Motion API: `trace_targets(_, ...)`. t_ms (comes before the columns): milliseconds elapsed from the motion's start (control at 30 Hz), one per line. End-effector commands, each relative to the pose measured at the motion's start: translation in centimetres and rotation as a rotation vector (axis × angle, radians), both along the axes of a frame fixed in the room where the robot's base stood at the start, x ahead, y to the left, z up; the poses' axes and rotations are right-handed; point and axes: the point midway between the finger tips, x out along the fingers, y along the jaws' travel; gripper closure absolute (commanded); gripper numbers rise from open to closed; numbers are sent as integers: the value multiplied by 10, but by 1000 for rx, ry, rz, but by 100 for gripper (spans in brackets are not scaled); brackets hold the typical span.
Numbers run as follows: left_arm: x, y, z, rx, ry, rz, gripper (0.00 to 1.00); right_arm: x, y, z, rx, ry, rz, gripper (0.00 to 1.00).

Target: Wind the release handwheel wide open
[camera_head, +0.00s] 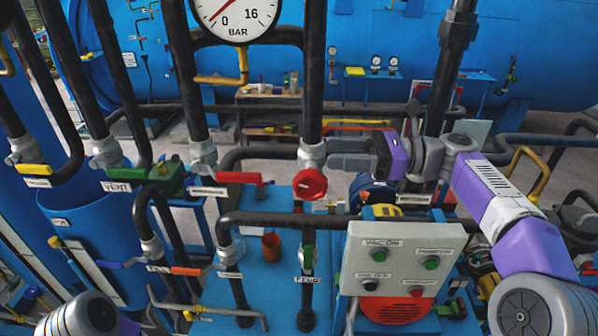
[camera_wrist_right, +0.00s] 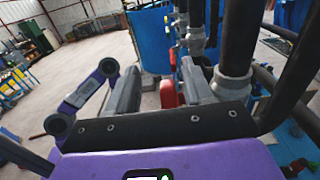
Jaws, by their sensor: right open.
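A red round handwheel (camera_head: 310,184) sits on the dark vertical pipe in the middle of the head view, just below a grey pipe fitting. It is the only round handwheel I make out there; I cannot read a label naming it as the release. My right gripper (camera_head: 331,153) comes in from the right, its grey fingers pointing left, just above and right of the wheel. In the right wrist view, the two fingers (camera_wrist_right: 160,72) stand apart, and a red part (camera_wrist_right: 168,94) shows between them. I cannot tell whether they touch it. My left gripper is out of view.
A pressure gauge (camera_head: 237,16) hangs above. A control panel (camera_head: 400,262) with several buttons stands below my right arm. A red lever (camera_head: 243,178) lies left of the wheel, and a green VENT valve (camera_head: 128,176) further left. Dark vertical pipes crowd the area.

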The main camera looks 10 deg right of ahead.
Motion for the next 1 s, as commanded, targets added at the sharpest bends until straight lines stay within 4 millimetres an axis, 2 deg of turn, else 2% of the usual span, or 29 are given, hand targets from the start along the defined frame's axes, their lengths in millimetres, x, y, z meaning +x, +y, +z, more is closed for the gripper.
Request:
trace_targets(33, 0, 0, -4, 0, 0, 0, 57, 0, 0, -13, 2, 6, -1, 49)
trace_targets(267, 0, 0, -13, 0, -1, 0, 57, 1, 0, -64, 1, 7, -1, 49)
trace_targets(400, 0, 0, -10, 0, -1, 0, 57, 8, 29, -61, -1, 0, 4, 49)
trace_targets(600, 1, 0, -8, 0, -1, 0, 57, 17, 59, -61, 0, 2, 1, 49)
trace_targets(800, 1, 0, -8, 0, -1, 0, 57, 21, 71, -61, -1, 1, 0, 49)
trace_targets(1000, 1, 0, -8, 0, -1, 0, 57, 21, 73, -61, -1, 1, -1, 49)
